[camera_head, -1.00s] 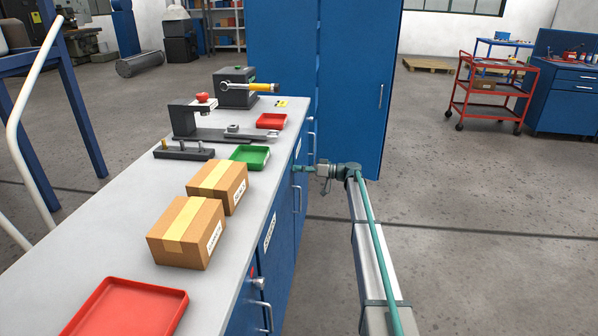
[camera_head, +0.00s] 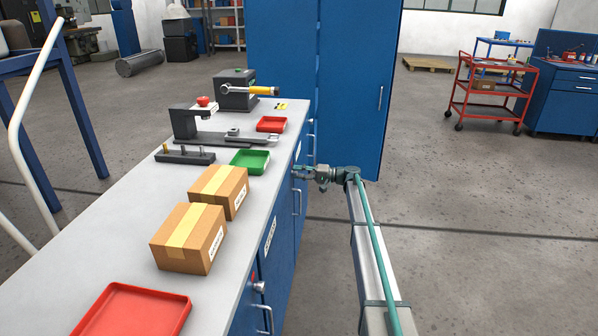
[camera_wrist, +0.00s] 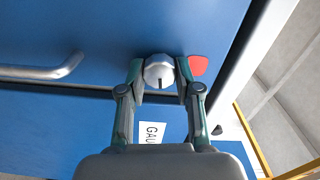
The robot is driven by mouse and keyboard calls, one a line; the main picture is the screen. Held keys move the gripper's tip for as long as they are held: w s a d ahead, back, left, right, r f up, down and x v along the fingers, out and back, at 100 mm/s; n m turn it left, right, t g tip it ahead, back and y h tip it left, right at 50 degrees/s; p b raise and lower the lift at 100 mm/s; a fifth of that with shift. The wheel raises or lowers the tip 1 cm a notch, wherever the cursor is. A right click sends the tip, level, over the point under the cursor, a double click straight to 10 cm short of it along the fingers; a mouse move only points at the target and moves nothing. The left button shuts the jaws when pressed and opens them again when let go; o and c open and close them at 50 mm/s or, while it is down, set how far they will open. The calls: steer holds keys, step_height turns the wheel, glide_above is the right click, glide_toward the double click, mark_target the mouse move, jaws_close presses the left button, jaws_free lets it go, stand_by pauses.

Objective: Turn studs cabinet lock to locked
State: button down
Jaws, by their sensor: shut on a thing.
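In the wrist view a round silver lock knob (camera_wrist: 159,71) with a dark slot mark sits on a blue cabinet front. A red patch (camera_wrist: 198,66) shows on the panel to its right. My gripper (camera_wrist: 160,75) has one finger on each side of the knob and is shut on it. In the head view my gripper (camera_head: 297,172) is at the blue cabinet front (camera_head: 283,225), below the bench's right edge; the knob there is hidden. The studs label cannot be read in either view.
A silver handle (camera_wrist: 40,73) is left of the knob, and a white label (camera_wrist: 152,133) starting "GAU" is below. In the head view, boxes (camera_head: 188,238), a green tray (camera_head: 250,161) and a red tray (camera_head: 130,312) stand on the bench. Open floor (camera_head: 480,200) lies to the right.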

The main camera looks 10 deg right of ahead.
steer(key=shift+m+p, duration=0.3)
steer(key=shift+m, duration=0.6)
steer(key=c, duration=0.8)
jaws_free()
steer(key=shift+d, duration=0.15)
steer(key=v, duration=1.1)
steer(key=shift+s+d, duration=0.15)
steer(key=shift+d, duration=0.2)
